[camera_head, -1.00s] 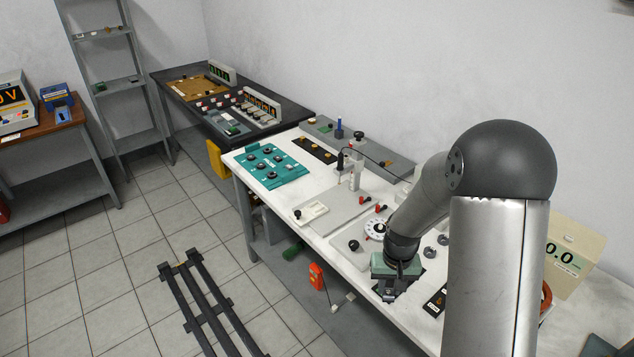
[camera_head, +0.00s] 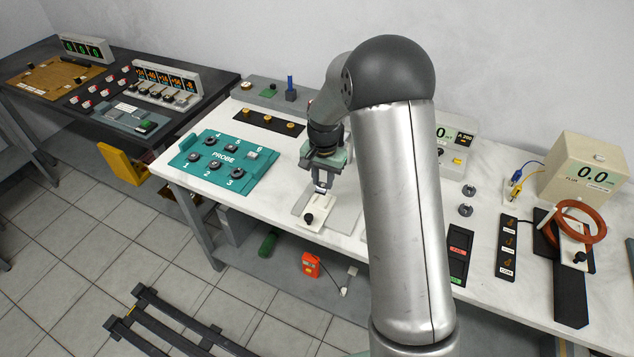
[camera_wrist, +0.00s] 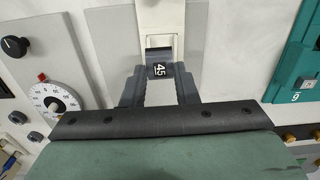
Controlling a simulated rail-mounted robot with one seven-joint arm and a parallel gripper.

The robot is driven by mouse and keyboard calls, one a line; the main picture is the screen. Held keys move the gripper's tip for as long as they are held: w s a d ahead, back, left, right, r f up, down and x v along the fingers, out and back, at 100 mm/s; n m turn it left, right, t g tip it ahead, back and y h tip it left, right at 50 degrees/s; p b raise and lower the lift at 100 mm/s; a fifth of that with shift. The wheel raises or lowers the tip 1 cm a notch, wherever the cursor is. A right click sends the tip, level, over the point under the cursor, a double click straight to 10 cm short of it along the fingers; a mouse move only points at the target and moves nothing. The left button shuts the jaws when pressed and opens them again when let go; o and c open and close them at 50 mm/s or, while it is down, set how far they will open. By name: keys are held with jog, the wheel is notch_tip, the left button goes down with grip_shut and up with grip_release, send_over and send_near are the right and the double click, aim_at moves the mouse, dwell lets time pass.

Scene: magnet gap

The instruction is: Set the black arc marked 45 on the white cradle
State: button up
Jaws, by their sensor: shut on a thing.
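My gripper (camera_wrist: 160,88) is shut on the black arc marked 45 (camera_wrist: 160,70). In the wrist view the arc lies between the two fingertips, with its white 45 label facing the camera. In the head view my gripper (camera_head: 321,183) is over the rear end of the white cradle (camera_head: 315,211). Whether the arc touches the cradle or hangs just above it, I cannot tell.
A clear grey plate (camera_head: 343,216) lies around the cradle. The teal probe panel (camera_head: 215,163) is to the left. A white dial (camera_wrist: 62,98) and a black knob (camera_wrist: 14,46) show in the wrist view. A coil stand (camera_head: 572,250) and meter box (camera_head: 585,170) are far right.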

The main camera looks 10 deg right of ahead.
aim_at(322, 184)
jog(key=shift+w+a, duration=0.1)
jog(key=shift+w, duration=0.25)
jog(key=shift+r, duration=0.1)
jog(key=shift+s, duration=0.1)
jog(key=shift+f+b, duration=2.05)
jog(key=shift+f, duration=0.75)
jog(key=shift+f, duration=0.2)
